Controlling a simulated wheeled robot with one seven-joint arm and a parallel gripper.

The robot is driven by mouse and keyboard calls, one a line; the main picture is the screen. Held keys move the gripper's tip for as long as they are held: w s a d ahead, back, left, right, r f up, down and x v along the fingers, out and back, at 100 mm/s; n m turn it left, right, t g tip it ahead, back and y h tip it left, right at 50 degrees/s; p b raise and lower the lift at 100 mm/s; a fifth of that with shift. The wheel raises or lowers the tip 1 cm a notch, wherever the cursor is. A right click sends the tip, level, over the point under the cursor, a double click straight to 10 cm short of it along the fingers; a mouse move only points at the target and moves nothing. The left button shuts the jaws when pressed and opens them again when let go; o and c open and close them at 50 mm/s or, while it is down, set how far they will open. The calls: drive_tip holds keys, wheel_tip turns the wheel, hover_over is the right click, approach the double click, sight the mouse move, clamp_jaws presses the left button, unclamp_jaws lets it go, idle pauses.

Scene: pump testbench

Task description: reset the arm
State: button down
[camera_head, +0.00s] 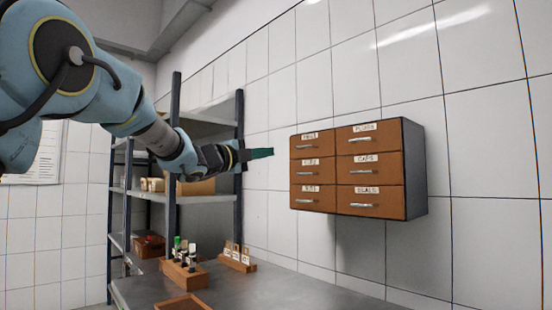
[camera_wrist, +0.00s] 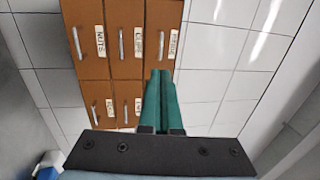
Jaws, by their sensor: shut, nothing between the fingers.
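My arm reaches in from the upper left in the head view. My gripper (camera_head: 262,153) with green fingers is held in the air, just left of the drawer cabinet (camera_head: 414,170), pointing right. In the wrist view the two green fingers (camera_wrist: 159,78) lie side by side, shut and empty. The cabinet hangs on the tiled wall, with brown drawers in two columns, metal handles and paper labels. All drawers look closed. In the wrist view the drawers (camera_wrist: 108,65) appear turned on their side beyond the fingers.
Below is a grey bench (camera_head: 270,289) with a wooden block (camera_head: 184,275) holding several small items, a smaller labelled holder (camera_head: 237,262) and a wooden tray (camera_head: 184,303). A dark-framed shelf (camera_head: 175,150) with boxes stands behind my arm. Air below the gripper is free.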

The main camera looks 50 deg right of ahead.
drive_tip(key=shift+a+f, duration=0.1)
drive_tip(key=shift+a, duration=0.4)
